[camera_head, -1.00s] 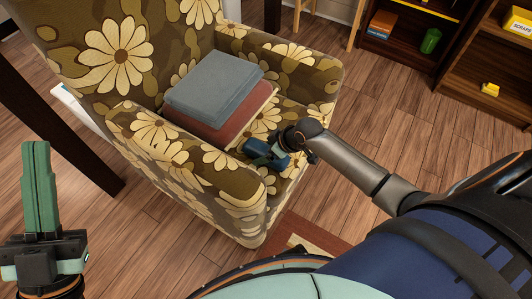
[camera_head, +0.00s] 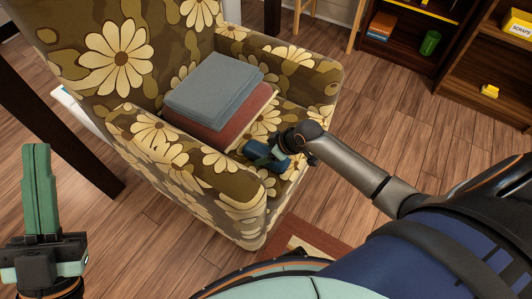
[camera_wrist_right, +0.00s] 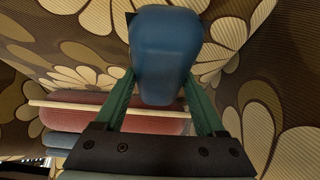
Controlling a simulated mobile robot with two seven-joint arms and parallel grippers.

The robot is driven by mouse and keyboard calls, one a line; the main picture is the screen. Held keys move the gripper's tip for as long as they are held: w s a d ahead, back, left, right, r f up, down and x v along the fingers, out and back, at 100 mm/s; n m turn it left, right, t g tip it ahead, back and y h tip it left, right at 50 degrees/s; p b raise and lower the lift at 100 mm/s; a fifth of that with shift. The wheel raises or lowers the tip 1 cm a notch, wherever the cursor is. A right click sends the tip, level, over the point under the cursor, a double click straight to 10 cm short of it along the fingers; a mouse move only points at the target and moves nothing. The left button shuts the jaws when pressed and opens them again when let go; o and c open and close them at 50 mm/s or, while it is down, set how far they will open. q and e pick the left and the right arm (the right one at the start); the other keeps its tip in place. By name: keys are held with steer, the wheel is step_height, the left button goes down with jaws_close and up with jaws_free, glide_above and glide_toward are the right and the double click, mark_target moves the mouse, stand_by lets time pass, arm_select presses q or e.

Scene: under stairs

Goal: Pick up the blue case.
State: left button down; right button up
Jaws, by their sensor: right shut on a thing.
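The blue case (camera_wrist_right: 165,55) is a small rounded dark-blue thing between the two green fingers of my right gripper (camera_wrist_right: 163,95) in the right wrist view. In the head view the blue case (camera_head: 281,160) is at the front of the flowered armchair's seat, partly covered by my right gripper (camera_head: 268,153). My right gripper is shut on it. I cannot tell whether the case still touches the seat. My left gripper (camera_head: 37,190) is upright at the far left, away from the chair. Its green fingers line up in this view, so its opening is unclear.
The flowered armchair (camera_head: 235,205) has raised arms on both sides of the seat. Folded grey cloth (camera_head: 213,82) and red cloth (camera_head: 222,128) lie stacked on the seat beside the case. Dark shelves (camera_head: 480,75) stand at the upper right.

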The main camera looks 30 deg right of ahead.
mark_target(260, 150)
arm_select(q)
steer(key=shift+w, duration=0.1)
arm_select(e)
steer(key=shift+r, duration=0.2)
